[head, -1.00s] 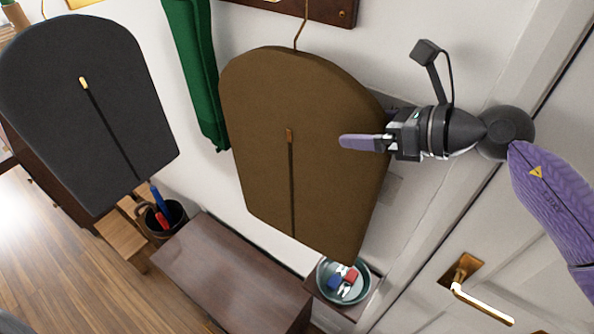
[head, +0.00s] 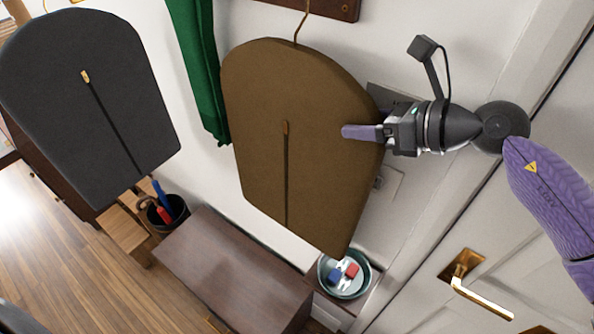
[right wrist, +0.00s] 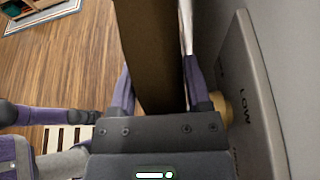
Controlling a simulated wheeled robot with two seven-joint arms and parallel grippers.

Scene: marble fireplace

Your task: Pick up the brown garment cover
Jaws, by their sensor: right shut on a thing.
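The brown garment cover (head: 290,160) hangs from a gold hanger hook (head: 302,22) below a dark wooden wall rail. It has a dark zip line down its middle. My right gripper (head: 362,133) comes in from the right and is shut on the cover's right edge. One purple finger shows in front of the cover; the other is hidden behind it in the head view. In the right wrist view the brown cover (right wrist: 150,60) runs between both fingers. My left gripper is not in view.
A dark grey garment cover (head: 90,110) hangs at the left, beside a green hanging cloth (head: 198,75). A white door with a brass handle (head: 465,275) stands at the right.

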